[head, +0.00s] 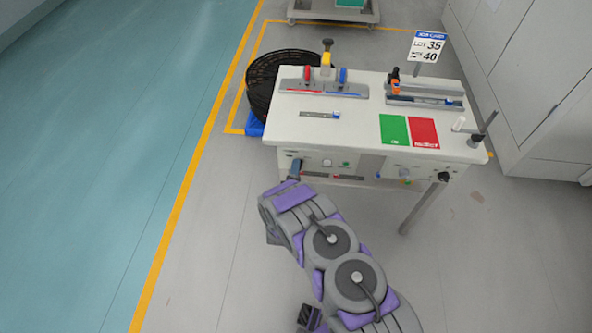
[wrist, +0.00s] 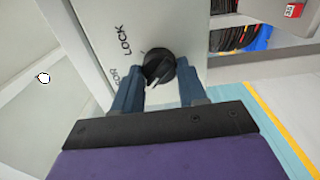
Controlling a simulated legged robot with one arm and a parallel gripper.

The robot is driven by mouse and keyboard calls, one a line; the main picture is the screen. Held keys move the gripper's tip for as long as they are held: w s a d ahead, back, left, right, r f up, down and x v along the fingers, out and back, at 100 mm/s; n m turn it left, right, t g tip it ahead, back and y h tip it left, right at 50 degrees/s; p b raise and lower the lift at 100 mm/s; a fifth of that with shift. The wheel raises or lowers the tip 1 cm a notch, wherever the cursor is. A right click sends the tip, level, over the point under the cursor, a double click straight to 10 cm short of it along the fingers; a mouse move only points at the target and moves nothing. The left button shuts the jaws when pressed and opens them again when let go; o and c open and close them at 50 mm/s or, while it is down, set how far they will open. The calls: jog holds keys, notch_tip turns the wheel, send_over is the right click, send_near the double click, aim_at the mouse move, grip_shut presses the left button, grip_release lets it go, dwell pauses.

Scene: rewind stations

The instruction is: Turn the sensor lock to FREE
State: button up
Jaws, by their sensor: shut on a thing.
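The sensor lock is a black round knob (wrist: 158,66) on a light panel in the wrist view. The word LOCK stands to its upper left, and part of another word ending in "OR" is below that, near my left finger. A white pointer mark on the knob points down and left in the picture. No FREE label is visible. My gripper (wrist: 157,76) is shut on the knob, with one dark blue finger on each side. In the head view my gripper (head: 295,168) is at the left of the station's front panel; the knob is hidden there.
The white station table (head: 360,135) carries red and blue handled fixtures, an orange and black device, and green (head: 394,129) and red (head: 424,133) sheets. A black basket (head: 270,80) stands behind left. A cabinet (head: 535,80) is at right. The floor at left is clear.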

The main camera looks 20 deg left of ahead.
jog(key=o, duration=1.1)
jog(key=shift+s+a+f, duration=0.1)
jog(key=shift+a+f, duration=0.15)
jog(key=shift+a, duration=0.1)
jog(key=shift+c, duration=0.2)
jog(key=shift+d+r, duration=0.1)
jog(key=shift+d, duration=0.05)
jog(key=p+v, duration=0.5)
jog(key=v, duration=1.2)
jog(key=shift+s+d, duration=0.1)
